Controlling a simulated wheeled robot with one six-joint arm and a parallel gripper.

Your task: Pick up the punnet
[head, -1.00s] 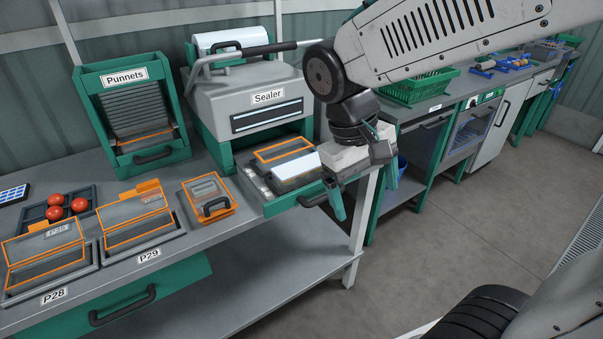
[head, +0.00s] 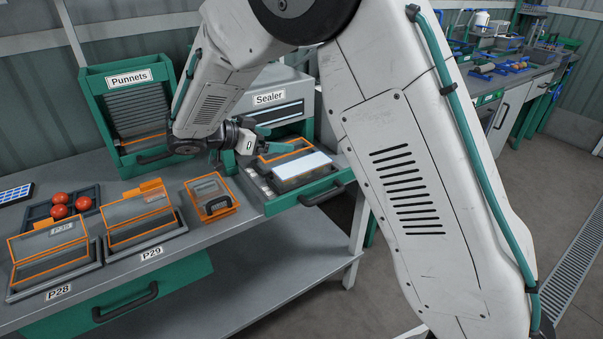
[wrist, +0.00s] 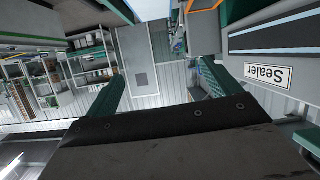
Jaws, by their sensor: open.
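Several clear punnets with orange edges are in the head view. One punnet (head: 285,152) sits in the pulled-out tray of the sealer (head: 262,188), beside a white flat piece (head: 302,165). Another is in the P28 holder (head: 50,249), and another in the P29 holder (head: 138,216). A grey stack of punnets (head: 138,110) is in the green Punnets dispenser (head: 160,72). My gripper (head: 268,142) is open and empty, by the sealer's front, close to the tray punnet's back edge. Its spread fingers show in the wrist view (wrist: 160,88), with no punnet between them.
A small orange-edged box with a black handle (head: 212,203) lies between P29 and the sealer. Red tomatoes (head: 60,204) sit in a dark tray (head: 37,216) at the left. My arm hides part of the sealer and the bench to its right.

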